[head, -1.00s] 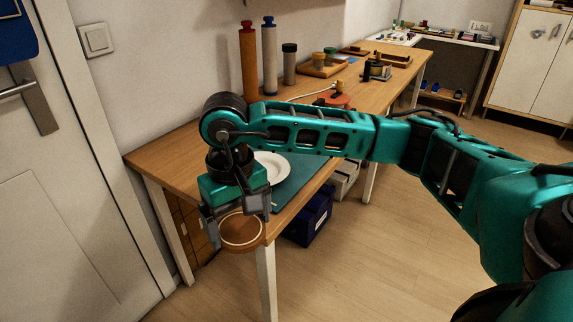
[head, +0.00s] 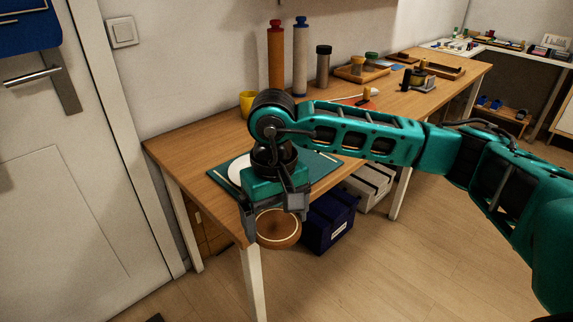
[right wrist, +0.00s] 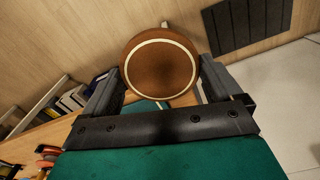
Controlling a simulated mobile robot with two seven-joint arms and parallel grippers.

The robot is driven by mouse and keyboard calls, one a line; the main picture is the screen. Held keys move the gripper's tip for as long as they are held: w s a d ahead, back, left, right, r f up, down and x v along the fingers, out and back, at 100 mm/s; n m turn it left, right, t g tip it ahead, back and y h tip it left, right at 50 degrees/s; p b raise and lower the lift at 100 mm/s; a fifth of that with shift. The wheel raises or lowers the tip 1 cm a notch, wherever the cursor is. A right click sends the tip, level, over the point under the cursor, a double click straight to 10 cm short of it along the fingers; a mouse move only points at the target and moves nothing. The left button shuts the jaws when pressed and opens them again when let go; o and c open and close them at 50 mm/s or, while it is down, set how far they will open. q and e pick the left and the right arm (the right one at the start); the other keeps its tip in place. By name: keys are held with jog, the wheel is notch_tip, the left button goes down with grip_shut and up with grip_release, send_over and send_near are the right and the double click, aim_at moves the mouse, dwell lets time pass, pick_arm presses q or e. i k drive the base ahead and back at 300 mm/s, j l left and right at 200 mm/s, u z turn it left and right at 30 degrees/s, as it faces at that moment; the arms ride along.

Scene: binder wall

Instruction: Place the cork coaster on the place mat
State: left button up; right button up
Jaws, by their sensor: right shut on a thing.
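The round brown cork coaster (head: 278,230) with a pale ring is held between the fingers of my right gripper (head: 276,214). It also shows in the right wrist view (right wrist: 160,66), with a finger at each side. In the head view the coaster is in front of the table's near edge. The teal place mat (head: 222,172) lies on the near end of the wooden table, behind the gripper and partly hidden by it. A white plate (head: 237,168) on the mat is also mostly hidden by my arm. My left gripper is not in view.
A yellow cup (head: 247,103) stands behind my arm. A dark blue bin (head: 330,220) and a white bin (head: 368,187) are under the table (head: 180,142), whose left end is bare.

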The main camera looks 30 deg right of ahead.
aim_at(306, 156)
jog(key=l, duration=0.4)
jog(key=i+l+u, duration=0.15)
jog(key=l, duration=0.25)
jog(key=i+l, duration=0.5)
jog(key=l, duration=0.15)
jog(key=j+u, duration=0.05)
